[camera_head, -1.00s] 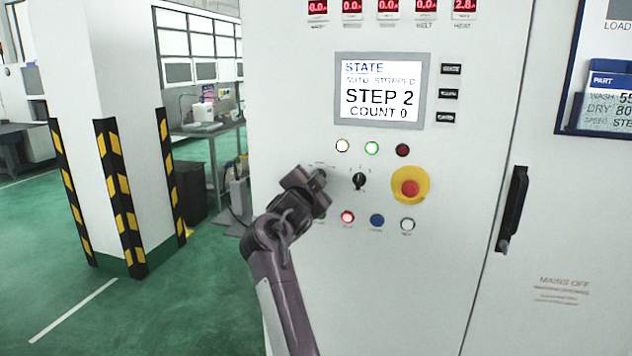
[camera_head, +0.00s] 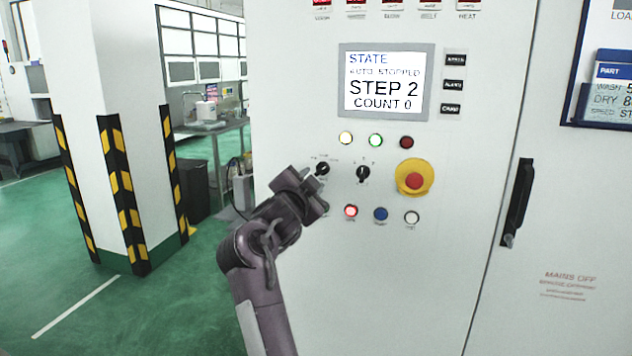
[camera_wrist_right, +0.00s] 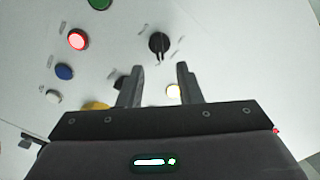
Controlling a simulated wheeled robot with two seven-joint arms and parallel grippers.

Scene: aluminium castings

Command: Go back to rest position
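My right gripper (camera_head: 312,188) is in front of the white control panel (camera_head: 290,60), just below and left of the left black selector knob (camera_head: 322,169). In the right wrist view its two fingers (camera_wrist_right: 158,82) are apart with nothing between them. That knob (camera_wrist_right: 159,43) shows beyond the fingertips, apart from them. The second knob (camera_head: 363,173) is to its right. The gripper partly covers the left end of the lower button row in the head view. My left gripper is not in view.
The panel has a red emergency stop (camera_head: 415,180) on yellow, a lit red button (camera_head: 351,212) and a screen (camera_head: 386,82) reading "STEP 2, COUNT 0". A black door handle (camera_head: 517,202) is to the right. A striped pillar (camera_head: 90,110) and open green floor (camera_head: 60,290) are left.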

